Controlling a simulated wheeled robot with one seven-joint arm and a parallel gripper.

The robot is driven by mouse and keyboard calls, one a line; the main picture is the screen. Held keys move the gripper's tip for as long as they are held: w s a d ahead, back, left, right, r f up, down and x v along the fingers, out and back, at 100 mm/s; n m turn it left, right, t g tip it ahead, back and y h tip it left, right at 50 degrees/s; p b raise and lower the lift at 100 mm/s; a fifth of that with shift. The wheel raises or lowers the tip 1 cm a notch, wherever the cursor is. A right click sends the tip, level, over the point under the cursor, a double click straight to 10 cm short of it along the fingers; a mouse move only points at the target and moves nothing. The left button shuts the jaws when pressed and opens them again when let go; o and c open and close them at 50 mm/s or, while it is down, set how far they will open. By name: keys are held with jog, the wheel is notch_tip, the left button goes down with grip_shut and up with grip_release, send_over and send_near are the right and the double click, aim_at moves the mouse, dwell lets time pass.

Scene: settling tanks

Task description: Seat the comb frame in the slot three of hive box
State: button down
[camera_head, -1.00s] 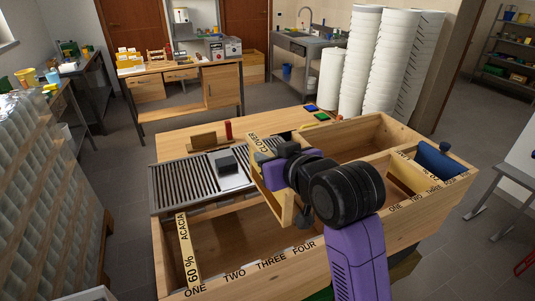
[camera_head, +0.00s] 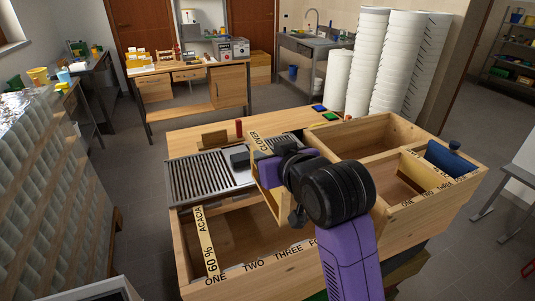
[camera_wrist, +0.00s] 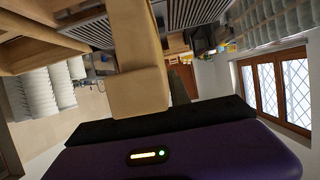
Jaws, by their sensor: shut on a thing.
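The comb frame (camera_head: 268,173) is pale wood with a top bar marked CLOVER. My gripper (camera_head: 272,174) is shut on it, above the right part of the near-left box. In the wrist view the held wooden piece (camera_wrist: 138,85) stands out from the jaws. The hive box (camera_head: 230,287) at the near left has ONE, TWO, THREE and FOUR on its front rim; my arm hides part of FOUR. A frame marked 60 % ACACIA (camera_head: 210,257) sits at mark ONE. Bare wood floor shows to its right. The lower edge of the held frame is partly hidden.
A slatted metal grate (camera_head: 200,180) and a dark block (camera_head: 239,160) lie behind the box. A second numbered compartment (camera_head: 400,180) at the right holds a pale frame, with a blue roller (camera_head: 450,160) beside it. Tall white stacks (camera_head: 366,65) stand behind.

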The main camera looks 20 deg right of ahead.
jog(key=shift+f+b, duration=1.35)
jog(key=shift+f, duration=1.05)
jog(key=shift+p, duration=0.8)
